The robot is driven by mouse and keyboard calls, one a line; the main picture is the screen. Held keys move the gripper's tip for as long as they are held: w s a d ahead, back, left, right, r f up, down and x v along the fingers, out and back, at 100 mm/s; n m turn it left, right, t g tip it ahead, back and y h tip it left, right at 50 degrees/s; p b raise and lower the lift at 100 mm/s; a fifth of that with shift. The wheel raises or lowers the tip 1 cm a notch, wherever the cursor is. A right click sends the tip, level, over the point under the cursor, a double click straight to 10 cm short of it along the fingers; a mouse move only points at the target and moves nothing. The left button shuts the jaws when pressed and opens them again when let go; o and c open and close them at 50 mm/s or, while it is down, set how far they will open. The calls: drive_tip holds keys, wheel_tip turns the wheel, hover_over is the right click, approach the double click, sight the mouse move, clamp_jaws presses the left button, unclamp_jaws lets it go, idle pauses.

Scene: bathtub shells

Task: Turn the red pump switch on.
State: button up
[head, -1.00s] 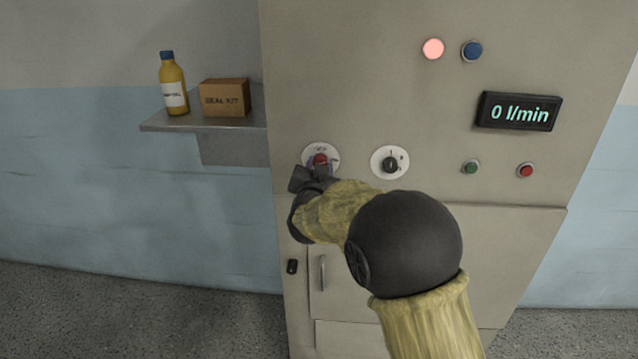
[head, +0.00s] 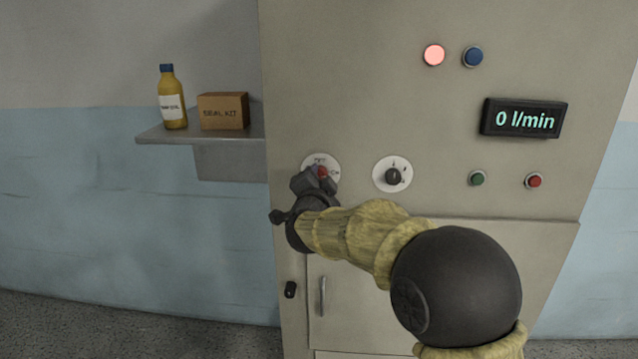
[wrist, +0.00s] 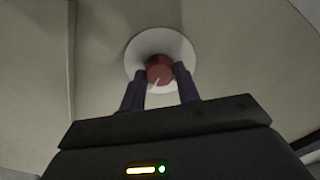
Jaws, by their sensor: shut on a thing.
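The red pump switch (head: 322,172) is a red knob on a round white dial plate (head: 333,164) at the left of the grey cabinet front. In the wrist view the red knob (wrist: 159,70) sits between my two dark fingertips, in front of its white plate (wrist: 178,45). A short pale mark shows on the knob. My gripper (head: 314,178) is at the dial and shut on the knob; it also shows in the wrist view (wrist: 161,84). The gripper covers the lower left of the dial in the head view. The display (head: 524,118) reads 0 l/min.
A second dial with a black knob (head: 393,176) is close to the right. Green (head: 478,178) and red (head: 534,181) push buttons, a lit pinkish lamp (head: 434,55) and a blue one (head: 473,56) are further right. A shelf (head: 160,137) with a bottle and box juts out at left.

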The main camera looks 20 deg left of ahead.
drive_tip(key=o, duration=1)
drive_tip(key=shift+s, duration=0.15)
drive_tip(key=b+v, duration=0.2)
drive_tip(key=v, duration=1.5)
drive_tip(key=shift+s+f, duration=0.1)
